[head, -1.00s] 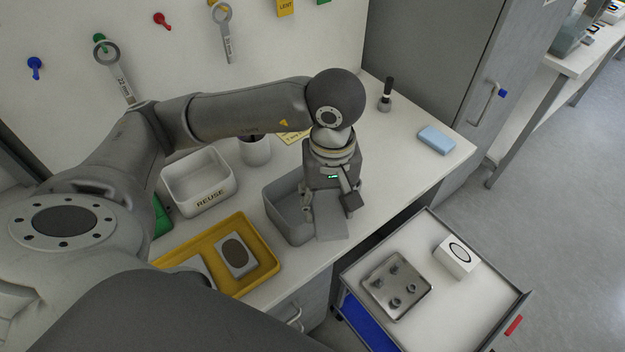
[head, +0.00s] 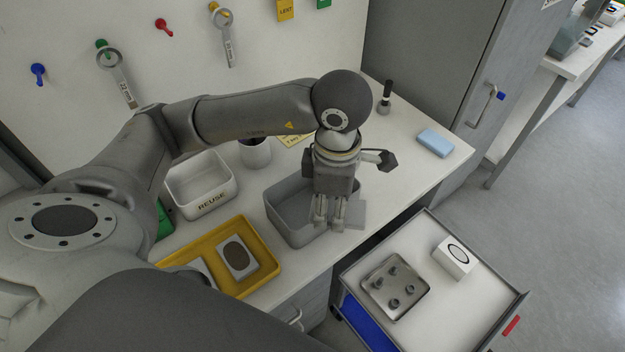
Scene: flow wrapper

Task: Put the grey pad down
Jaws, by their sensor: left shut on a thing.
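The grey pad (head: 353,216) is a flat, plain piece at the right end of the grey bin, near the bench's front edge. My left gripper (head: 330,220) points down and is shut on the pad, with its fingers over the pad's left part. I cannot tell whether the pad touches the bin's rim or the bench top. The grey bin (head: 285,225) stands open on the bench, its right part hidden behind my gripper. My right gripper is not in view.
A yellow tray (head: 262,278) with a dark-faced white block and a white REUSE bin (head: 200,190) stand to the left. A light blue block (head: 435,142) lies at the right. The bench right of the pad is clear.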

